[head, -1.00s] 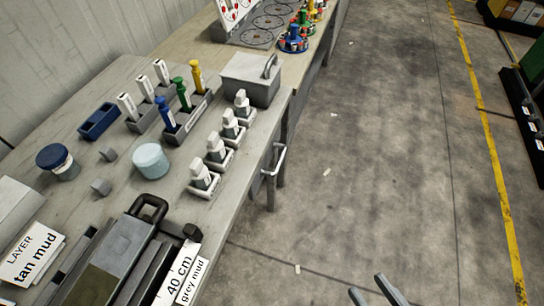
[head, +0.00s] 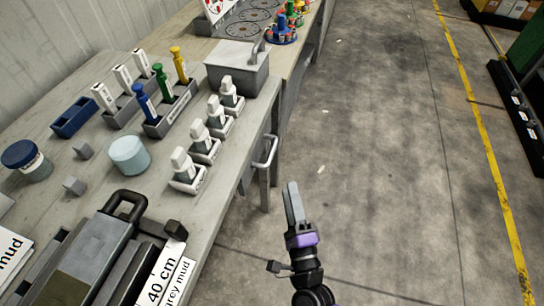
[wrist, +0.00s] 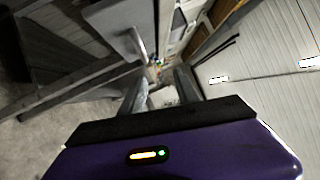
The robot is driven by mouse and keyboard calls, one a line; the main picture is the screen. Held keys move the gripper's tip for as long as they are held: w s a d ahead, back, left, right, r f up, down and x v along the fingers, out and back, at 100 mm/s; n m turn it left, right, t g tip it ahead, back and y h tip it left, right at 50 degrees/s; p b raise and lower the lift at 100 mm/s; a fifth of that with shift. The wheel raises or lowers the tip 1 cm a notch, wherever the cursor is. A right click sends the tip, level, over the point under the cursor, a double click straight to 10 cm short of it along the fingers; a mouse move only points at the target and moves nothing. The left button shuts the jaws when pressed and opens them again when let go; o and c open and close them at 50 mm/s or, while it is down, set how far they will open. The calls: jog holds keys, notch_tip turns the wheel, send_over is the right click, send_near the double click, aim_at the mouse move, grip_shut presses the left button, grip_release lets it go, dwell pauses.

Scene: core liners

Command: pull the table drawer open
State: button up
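The drawer's handle (head: 266,152) is a pale metal bar on the front edge of the grey workbench (head: 222,190). The drawer front is mostly hidden under the tabletop, and it appears closed. My gripper (head: 293,203) is in front of the bench, to the right of and nearer than the handle, apart from it. In the wrist view my gripper (wrist: 161,88) shows two fingers with a gap between them and nothing held.
The benchtop holds a grey lidded box (head: 237,68), several white-topped holders (head: 199,142), a pale blue jar (head: 129,154) and a grey case (head: 95,250). Bench legs stand below the edge. The concrete floor (head: 390,140) to the right is clear.

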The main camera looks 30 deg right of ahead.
aim_at(272, 151)
jog(key=w+m+h, duration=0.1)
jog(key=w+m, duration=0.1)
jog(key=w, duration=0.3)
jog(key=w+d+m+h, duration=0.1)
jog(key=w+m, duration=0.1)
jog(key=w, duration=0.2)
jog(key=w+d+m+g, duration=0.1)
jog(key=w+m, duration=0.1)
jog(key=w, duration=0.3)
jog(key=shift+w+f+h+b, duration=0.2)
jog(key=shift+w+h+b, duration=0.15)
jog(key=shift+h+b, duration=0.05)
grip_shut()
jog(key=shift+a, duration=0.1)
dwell(0.7)
